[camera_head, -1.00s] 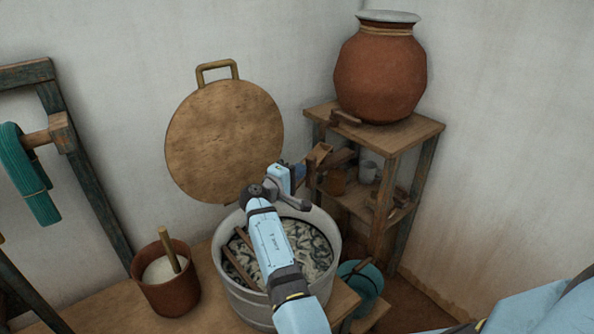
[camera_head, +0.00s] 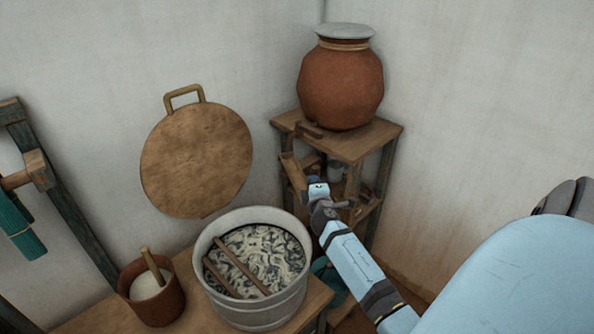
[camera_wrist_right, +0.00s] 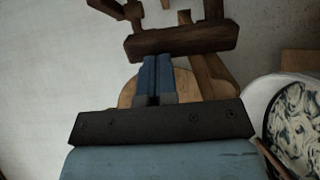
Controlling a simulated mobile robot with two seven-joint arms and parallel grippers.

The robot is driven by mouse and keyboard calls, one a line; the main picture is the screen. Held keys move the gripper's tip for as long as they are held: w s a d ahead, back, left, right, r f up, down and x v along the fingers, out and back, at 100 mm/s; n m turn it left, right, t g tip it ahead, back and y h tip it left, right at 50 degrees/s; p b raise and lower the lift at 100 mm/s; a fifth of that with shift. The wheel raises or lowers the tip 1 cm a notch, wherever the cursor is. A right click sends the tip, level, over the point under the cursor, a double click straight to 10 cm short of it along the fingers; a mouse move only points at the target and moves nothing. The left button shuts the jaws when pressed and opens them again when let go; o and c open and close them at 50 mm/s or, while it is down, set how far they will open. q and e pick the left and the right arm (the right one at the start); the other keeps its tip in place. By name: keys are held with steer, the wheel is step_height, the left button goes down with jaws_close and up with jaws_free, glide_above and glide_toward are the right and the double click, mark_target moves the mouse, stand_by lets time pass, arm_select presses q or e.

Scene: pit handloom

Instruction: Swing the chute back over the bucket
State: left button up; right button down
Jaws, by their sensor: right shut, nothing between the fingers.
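The chute (camera_head: 293,173), a short brown wooden trough, sticks out at the front left of the wooden stand, beyond the bucket's far right rim. The grey bucket (camera_head: 295,297) holds pale and dark skeins in liquid, and no chute lies over its middle. My right gripper (camera_head: 314,184) is shut and empty, close to the chute's right side in the head view. In the right wrist view its shut blue fingers (camera_wrist_right: 155,75) end near a dark wooden bar (camera_wrist_right: 180,41); I cannot tell whether they touch. My left gripper is out of view.
A clay pot (camera_head: 341,88) stands on the wooden stand (camera_head: 352,147). Two sticks (camera_head: 236,265) lie across the bucket. A small brown pot (camera_head: 157,303) with a handle stands left of it. A round wooden board (camera_head: 197,160) leans at the wall.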

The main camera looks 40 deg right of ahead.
arm_select(q)
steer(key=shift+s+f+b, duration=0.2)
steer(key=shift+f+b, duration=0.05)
steer(key=shift+b, duration=0.3)
arm_select(e)
steer(key=d+n+t+y, duration=0.3)
steer(key=d+n+y, duration=0.2)
steer(key=d+y, duration=0.3)
steer(key=shift+s+d+n, duration=0.15)
steer(key=shift+d+n, duration=0.15)
steer(key=shift+d, duration=1.3)
steer(key=shift+r, duration=0.1)
